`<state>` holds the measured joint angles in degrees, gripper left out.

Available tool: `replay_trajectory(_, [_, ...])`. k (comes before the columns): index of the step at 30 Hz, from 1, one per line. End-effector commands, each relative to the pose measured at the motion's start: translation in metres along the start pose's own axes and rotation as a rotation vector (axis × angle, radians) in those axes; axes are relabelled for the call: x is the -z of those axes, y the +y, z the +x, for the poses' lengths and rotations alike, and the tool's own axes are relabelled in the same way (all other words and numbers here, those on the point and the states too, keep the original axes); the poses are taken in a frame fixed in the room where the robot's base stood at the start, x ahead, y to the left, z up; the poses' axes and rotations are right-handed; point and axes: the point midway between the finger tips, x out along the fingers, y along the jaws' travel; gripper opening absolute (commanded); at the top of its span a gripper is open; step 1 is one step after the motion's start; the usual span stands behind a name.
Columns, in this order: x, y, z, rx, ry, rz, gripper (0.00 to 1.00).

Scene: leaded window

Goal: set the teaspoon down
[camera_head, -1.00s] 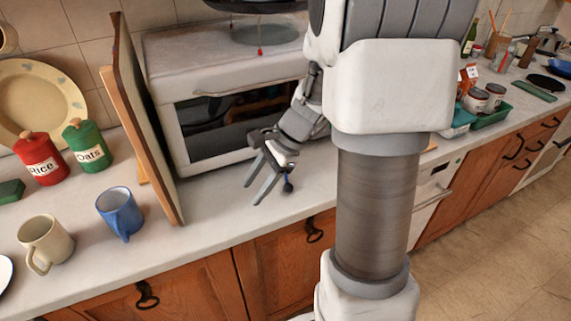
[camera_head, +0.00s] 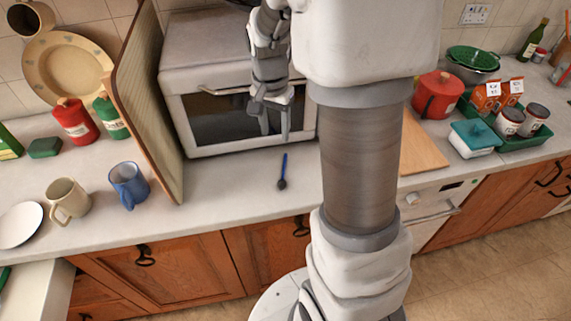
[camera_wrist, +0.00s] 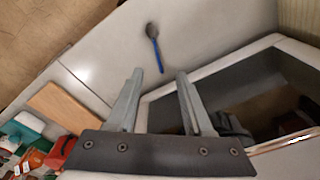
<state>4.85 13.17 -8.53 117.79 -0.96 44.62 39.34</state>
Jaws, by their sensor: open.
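The teaspoon (camera_head: 283,172) has a blue handle and a dark bowl. It lies on the pale worktop (camera_head: 230,190) in front of the white oven, with its bowl toward the front edge. My gripper (camera_head: 275,132) is open and empty, raised in front of the oven door and apart from the spoon. In the wrist view the teaspoon (camera_wrist: 155,46) lies beyond the open fingertips (camera_wrist: 158,74), with nothing between the fingers.
The white oven (camera_head: 205,60) stands behind the spoon. A tall board (camera_head: 145,100) leans at its left, with a blue mug (camera_head: 128,184) and a cream mug (camera_head: 68,200) farther left. A wooden board (camera_head: 422,148) lies at the right. The worktop around the spoon is clear.

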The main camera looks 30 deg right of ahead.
Motion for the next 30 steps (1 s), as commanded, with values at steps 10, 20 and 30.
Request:
replay_trajectory(10, [0.005,-0.001,0.019,-0.015,0.027,-0.036,0.51])
replay_trajectory(20, [0.007,0.0,0.086,-0.014,0.027,-0.035,0.51])
replay_trajectory(30, [0.009,0.0,0.116,-0.011,0.03,-0.035,0.51])
